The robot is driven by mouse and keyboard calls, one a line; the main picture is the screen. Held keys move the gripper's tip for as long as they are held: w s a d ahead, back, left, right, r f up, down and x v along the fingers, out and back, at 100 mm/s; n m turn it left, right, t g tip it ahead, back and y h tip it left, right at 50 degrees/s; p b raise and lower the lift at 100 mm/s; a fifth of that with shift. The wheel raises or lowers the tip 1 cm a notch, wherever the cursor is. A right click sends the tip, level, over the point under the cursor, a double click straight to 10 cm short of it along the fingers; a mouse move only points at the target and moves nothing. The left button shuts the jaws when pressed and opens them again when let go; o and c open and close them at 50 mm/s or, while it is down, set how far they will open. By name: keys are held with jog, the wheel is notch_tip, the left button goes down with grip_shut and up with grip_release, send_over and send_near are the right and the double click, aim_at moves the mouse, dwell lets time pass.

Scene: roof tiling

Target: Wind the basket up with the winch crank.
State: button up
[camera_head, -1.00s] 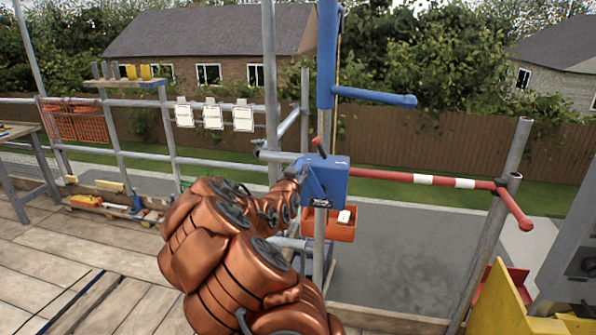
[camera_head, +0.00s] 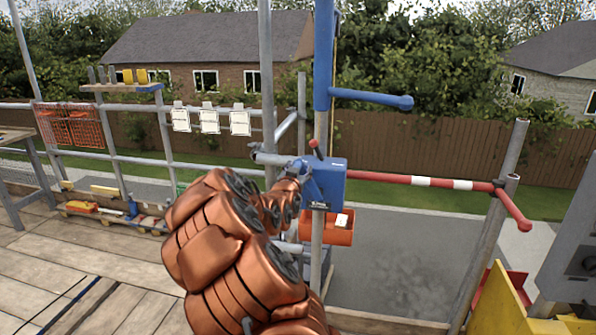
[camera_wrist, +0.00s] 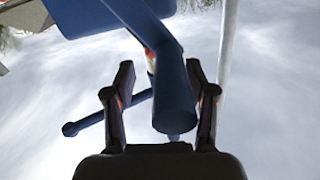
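The blue winch box (camera_head: 328,183) is fixed to an upright pole, with a red-tipped lever (camera_head: 316,148) on top. The orange basket (camera_head: 320,232) shows just below and behind the winch, with a white item in it. In the wrist view the blue crank handle (camera_wrist: 174,105) points toward my gripper (camera_wrist: 162,100). My gripper is open, with one finger on each side of the handle. The right finger is very close to the handle; I cannot tell whether it touches. In the head view my arm's end is at the winch's left side, and the fingers are hard to make out.
A red and white barrier bar (camera_head: 430,181) runs right from the winch. A blue hoist arm (camera_head: 370,98) sticks out above. A yellow bin (camera_head: 497,300) stands at lower right. White cards (camera_head: 209,120) hang on the rail to the left. The plank deck (camera_head: 75,255) at left is mostly clear.

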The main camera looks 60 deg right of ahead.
jog(key=shift+a+f, duration=0.1)
jog(key=shift+a, duration=0.05)
jog(key=shift+s+a, duration=0.15)
jog(key=shift+a, duration=0.1)
jog(key=v, duration=1.1)
jog(key=shift+a, duration=0.1)
dwell(0.5)
